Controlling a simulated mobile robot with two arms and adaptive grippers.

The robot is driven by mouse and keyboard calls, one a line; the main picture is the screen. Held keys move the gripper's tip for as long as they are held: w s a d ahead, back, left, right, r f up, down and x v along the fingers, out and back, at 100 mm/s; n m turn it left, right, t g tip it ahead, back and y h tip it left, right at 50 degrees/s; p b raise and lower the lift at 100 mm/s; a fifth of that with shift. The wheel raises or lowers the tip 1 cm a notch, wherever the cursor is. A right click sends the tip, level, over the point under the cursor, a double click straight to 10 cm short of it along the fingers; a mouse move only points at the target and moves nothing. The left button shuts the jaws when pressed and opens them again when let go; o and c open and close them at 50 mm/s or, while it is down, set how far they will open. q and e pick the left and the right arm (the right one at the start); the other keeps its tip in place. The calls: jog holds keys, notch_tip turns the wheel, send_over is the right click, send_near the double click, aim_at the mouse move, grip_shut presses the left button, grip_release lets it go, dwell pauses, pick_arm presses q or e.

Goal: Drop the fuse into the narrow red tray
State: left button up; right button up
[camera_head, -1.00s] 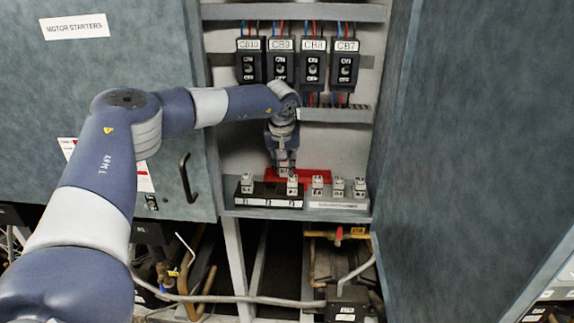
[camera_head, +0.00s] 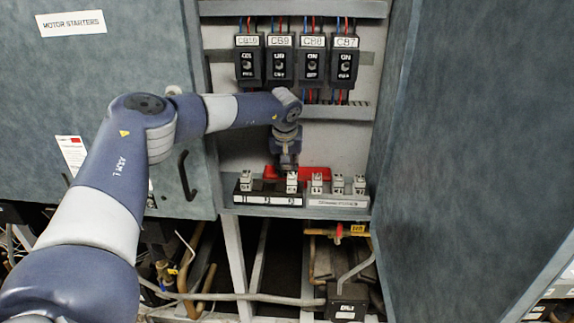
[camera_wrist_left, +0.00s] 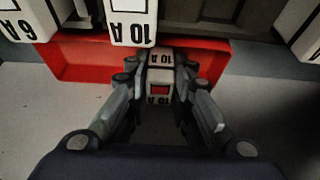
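My left gripper (camera_head: 287,165) points down behind the black fuse block (camera_head: 268,198). In the left wrist view its fingers (camera_wrist_left: 160,72) are closed around a white fuse (camera_wrist_left: 160,88) marked 10 A, with a red square on it. The red tray (camera_head: 318,172) lies behind the fuse blocks, partly hidden by them and by the gripper. In the left wrist view the tray (camera_wrist_left: 85,58) is below and beyond the held fuse, which overlaps its edge. I cannot tell how high the fuse is above it. My right gripper is not in view.
White fuses (camera_head: 246,181) stand at the left and right of the black block; its middle place is empty. A light block (camera_head: 338,201) with several fuses adjoins it. Breakers (camera_head: 312,62) hang above a grey duct (camera_head: 335,112). The open cabinet door (camera_head: 475,140) bounds the right.

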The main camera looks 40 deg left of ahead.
pick_arm(q)
jog(key=o, duration=0.4)
jog(key=shift+r, duration=0.1)
jog(key=shift+c, duration=0.2)
jog(key=shift+r, duration=0.1)
jog(key=shift+r, duration=0.7)
jog(key=b+v, duration=0.2)
jog(key=v, duration=0.1)
jog(key=b+v, duration=0.1)
jog(key=shift+s+d, duration=0.35)
jog(key=shift+s, duration=0.1)
jog(key=s+d+b, duration=0.6)
jog(key=s, duration=0.3)
jog(key=shift+s+r, duration=0.25)
jog(key=shift+s, duration=0.15)
